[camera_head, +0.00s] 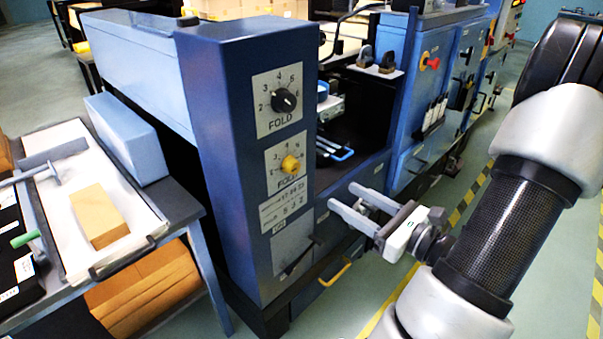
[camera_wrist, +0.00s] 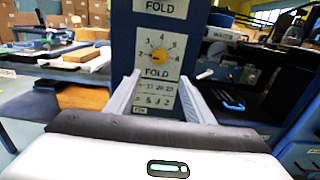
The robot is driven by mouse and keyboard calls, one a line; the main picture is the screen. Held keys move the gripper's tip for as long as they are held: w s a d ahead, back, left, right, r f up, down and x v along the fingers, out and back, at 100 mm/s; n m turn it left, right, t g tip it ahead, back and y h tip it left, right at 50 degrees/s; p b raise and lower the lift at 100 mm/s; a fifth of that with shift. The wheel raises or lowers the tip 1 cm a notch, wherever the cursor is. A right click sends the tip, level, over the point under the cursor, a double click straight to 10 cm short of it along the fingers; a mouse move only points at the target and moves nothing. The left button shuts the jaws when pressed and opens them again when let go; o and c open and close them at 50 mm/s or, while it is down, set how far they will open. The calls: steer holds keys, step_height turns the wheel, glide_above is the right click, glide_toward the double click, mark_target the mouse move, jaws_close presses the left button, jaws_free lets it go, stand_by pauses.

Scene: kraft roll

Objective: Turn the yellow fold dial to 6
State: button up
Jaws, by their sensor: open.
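The yellow fold dial (camera_head: 290,163) is on a white numbered plate on the front of a dark blue machine column. It also shows in the wrist view (camera_wrist: 159,56), with numbers in an arc around it. Its pointer is too small to read surely. A black dial (camera_head: 285,100) with its own FOLD plate is directly above it. My gripper (camera_head: 341,195) is open and empty, to the right of and apart from the column in the head view. In the wrist view its fingers (camera_wrist: 159,80) point at the column, with the yellow dial between and slightly above the tips.
Below the yellow dial are a small number plate (camera_head: 286,207) and a dark lever (camera_head: 298,258). To the left stands a table with a white tray (camera_head: 68,225), a cardboard block (camera_head: 100,215) and a blue box (camera_head: 127,140). Open floor lies around my arm.

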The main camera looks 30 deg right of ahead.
mark_target(296, 169)
steer(key=b+x, duration=0.2)
steer(key=x, duration=1.3)
steer(key=shift+w+a, duration=0.2)
steer(key=c, duration=1)
